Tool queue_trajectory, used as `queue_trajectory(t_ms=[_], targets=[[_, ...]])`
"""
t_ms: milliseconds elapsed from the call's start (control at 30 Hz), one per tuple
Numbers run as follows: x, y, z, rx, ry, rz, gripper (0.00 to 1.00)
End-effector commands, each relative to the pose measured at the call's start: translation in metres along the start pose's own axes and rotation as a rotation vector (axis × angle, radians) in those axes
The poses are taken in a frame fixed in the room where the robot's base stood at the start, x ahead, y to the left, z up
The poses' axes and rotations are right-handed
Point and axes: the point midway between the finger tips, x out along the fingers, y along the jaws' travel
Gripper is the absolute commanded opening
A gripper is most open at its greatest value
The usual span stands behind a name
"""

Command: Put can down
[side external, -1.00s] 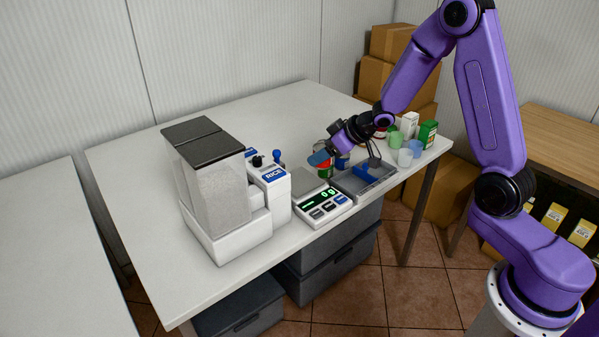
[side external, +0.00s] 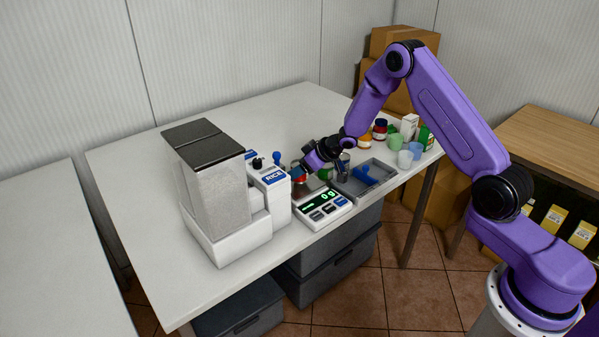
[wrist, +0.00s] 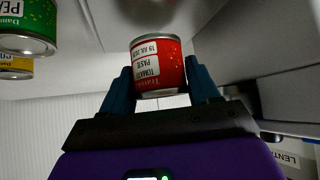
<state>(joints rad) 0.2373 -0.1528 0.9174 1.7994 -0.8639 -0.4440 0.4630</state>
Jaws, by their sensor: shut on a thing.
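My gripper (side external: 297,172) is shut on a red tomato paste can (wrist: 158,68). In the wrist view the can sits between the blue fingertips (wrist: 160,88). In the side view the can (side external: 299,179) is small and partly hidden under the fingers. The gripper is over the back part of the white kitchen scale (side external: 323,209), whose display reads 0 g. I cannot tell whether the can touches the scale's plate.
A rice dispenser (side external: 222,190) stands close on the left. A green can (side external: 325,174) is just right of the gripper; a green peas can (wrist: 25,25) and yellow can (wrist: 14,68) show in the wrist view. A grey tray (side external: 365,180) and several cups and jars are further right.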

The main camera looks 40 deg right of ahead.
Motion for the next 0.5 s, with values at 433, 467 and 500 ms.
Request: queue_trajectory(t_ms=[433,467,500], targets=[[0.0102,0.0003,0.0100,-0.001,0.003,0.002,0.26],[0.0107,0.0002,0.0105,-0.001,0.002,0.001,0.26],[0.0115,0.0002,0.0114,-0.001,0.002,0.001,0.26]])
